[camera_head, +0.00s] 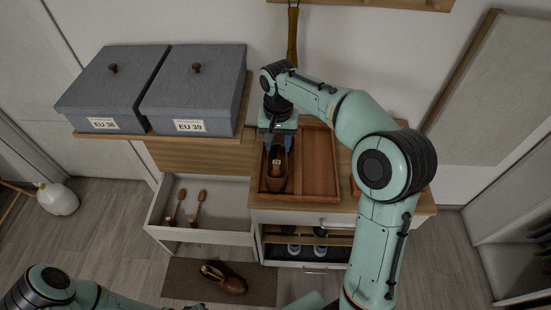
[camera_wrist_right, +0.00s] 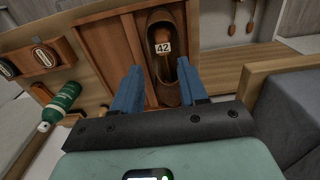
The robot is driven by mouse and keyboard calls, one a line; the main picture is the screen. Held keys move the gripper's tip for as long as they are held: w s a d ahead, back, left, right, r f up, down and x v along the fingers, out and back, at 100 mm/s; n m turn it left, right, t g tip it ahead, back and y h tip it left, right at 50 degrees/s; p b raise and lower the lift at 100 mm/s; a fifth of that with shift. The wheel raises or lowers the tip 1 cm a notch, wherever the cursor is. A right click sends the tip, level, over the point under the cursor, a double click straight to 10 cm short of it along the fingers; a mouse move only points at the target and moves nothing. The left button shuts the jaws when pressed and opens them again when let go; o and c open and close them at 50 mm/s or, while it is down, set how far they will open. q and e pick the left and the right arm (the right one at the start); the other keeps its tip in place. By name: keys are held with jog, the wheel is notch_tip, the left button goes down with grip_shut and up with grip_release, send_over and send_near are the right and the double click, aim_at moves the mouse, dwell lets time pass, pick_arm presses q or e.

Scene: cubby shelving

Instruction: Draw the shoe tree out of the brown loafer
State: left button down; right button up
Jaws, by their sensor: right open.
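A brown loafer (camera_head: 275,182) lies lengthwise in the left compartment of a wooden tray (camera_head: 318,162) on the cabinet top. A wooden shoe tree (camera_head: 277,162) sits inside it; in the right wrist view the shoe tree (camera_wrist_right: 162,36) carries a white tag reading 42. My right gripper (camera_head: 278,144) is open, pointing down over the loafer's far end. In the right wrist view its blue fingers (camera_wrist_right: 160,80) are apart, one to each side of the loafer (camera_wrist_right: 165,75), with nothing gripped. My left arm shows at the bottom left; its gripper is not clearly seen.
Two grey lidded boxes (camera_head: 112,88) (camera_head: 194,90) stand on a shelf to the left. Below it an open drawer (camera_head: 210,222) holds two wooden-handled items (camera_head: 197,205). Another brown shoe (camera_head: 222,277) lies on the floor mat. A green bottle (camera_wrist_right: 62,100) shows in the right wrist view.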

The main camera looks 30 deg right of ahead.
aim_at(277, 162)
notch_tip(277, 162, down, 8)
jog(key=b, duration=0.3)
jog(key=shift+w+r, duration=0.1)
jog(key=shift+r, duration=0.1)
jog(key=shift+f+b, duration=0.3)
jog(key=shift+f, duration=0.05)
jog(key=shift+w+f, duration=0.25)
jog(key=shift+f, duration=0.2)
pick_arm(q)
jog(key=s+f, duration=0.4)
jog(key=f, duration=0.1)
jog(key=shift+s+f+g, duration=0.2)
jog(key=shift+g, duration=0.1)
pick_arm(e)
grip_shut()
pick_arm(q)
jog(key=shift+w+r+p, duration=0.45)
jog(key=shift+r, duration=0.2)
pick_arm(e)
jog(key=shift+w+d, duration=0.35)
jog(key=shift+w, duration=0.2)
pick_arm(q)
jog(key=shift+w+r+p, duration=0.3)
jog(key=shift+w+r, duration=0.05)
jog(key=shift+r, duration=0.1)
pick_arm(e)
jog(key=shift+r, duration=0.25)
